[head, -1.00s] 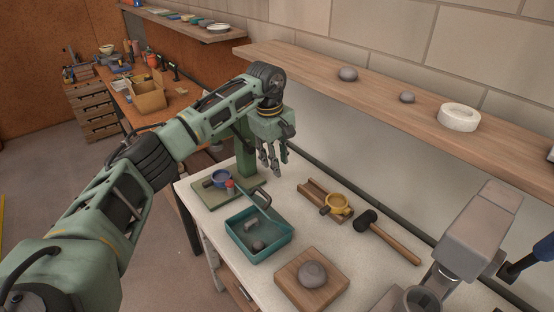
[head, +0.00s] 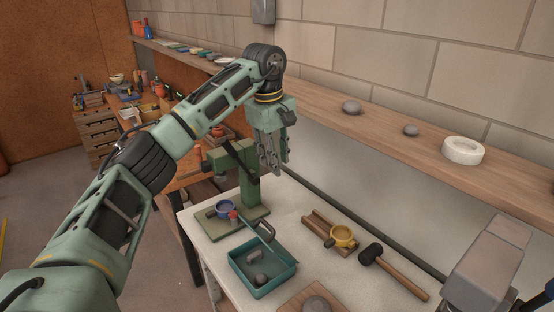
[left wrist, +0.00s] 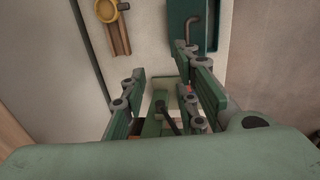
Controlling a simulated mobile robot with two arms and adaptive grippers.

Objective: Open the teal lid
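The teal box (head: 263,283) stands on the white-topped table with grey lumps showing inside, so its top is uncovered. A thin teal panel, apparently the lid (head: 252,226), rises at its back edge and shows nearly edge-on, with a dark bent handle (head: 266,231) on it. In the left wrist view the teal panel (left wrist: 209,28) and handle (left wrist: 191,27) lie at the top, beyond the fingers. My left gripper (head: 272,170) hangs above and behind the box, near the green press, fingers downward. Its fingers (left wrist: 160,95) are apart and empty. My right gripper is out of view.
A yellow ring tool (head: 343,236) and a mallet (head: 393,270) lie to the right. A wooden shelf (head: 390,137) runs along the wall. A grey machine (head: 488,262) stands right.

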